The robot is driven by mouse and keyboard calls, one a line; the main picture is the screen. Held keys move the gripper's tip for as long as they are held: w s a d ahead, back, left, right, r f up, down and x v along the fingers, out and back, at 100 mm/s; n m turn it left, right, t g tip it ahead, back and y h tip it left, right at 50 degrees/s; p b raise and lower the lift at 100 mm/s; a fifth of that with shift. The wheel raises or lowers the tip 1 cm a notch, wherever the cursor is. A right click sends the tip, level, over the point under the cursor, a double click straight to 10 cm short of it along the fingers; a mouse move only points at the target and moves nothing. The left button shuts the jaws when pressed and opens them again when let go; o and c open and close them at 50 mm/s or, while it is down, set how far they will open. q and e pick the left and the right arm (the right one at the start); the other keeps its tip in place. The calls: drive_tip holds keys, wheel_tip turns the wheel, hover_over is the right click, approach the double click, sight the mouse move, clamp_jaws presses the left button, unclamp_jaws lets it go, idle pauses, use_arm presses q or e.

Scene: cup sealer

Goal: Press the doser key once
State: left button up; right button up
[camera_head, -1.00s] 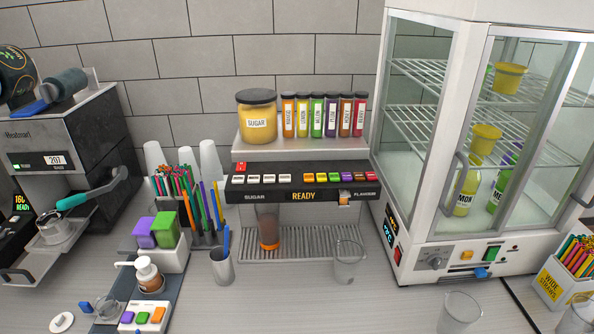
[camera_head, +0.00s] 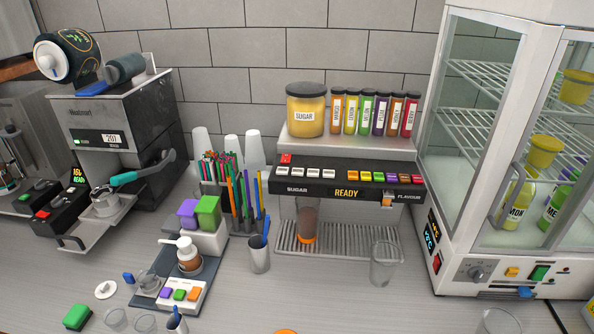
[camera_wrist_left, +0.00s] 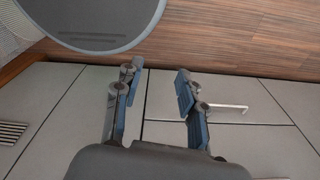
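The doser (camera_head: 345,192) stands at the middle of the counter, with a black front panel reading SUGAR, READY and FLAVOUR. Its panel has a red key (camera_head: 286,158), several white keys (camera_head: 297,171) on the left and a row of coloured keys (camera_head: 378,178) on the right. A clear cup with brown contents and an orange base (camera_head: 307,225) stands on its drip grate. My left gripper (camera_wrist_left: 156,80) is open and empty in the left wrist view, away from the doser. Neither gripper shows in the head view.
A sugar jar (camera_head: 305,112) and flavour jars stand on top of the doser. An empty clear cup (camera_head: 384,266) stands front right, near the glass cabinet (camera_head: 470,215). Left are straws, a pump bottle (camera_head: 188,258), a small keypad (camera_head: 183,296) and a coffee machine (camera_head: 105,135).

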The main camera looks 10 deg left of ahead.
use_arm(q)
drive_tip(key=shift+d, duration=0.15)
clamp_jaws()
idle(1.0)
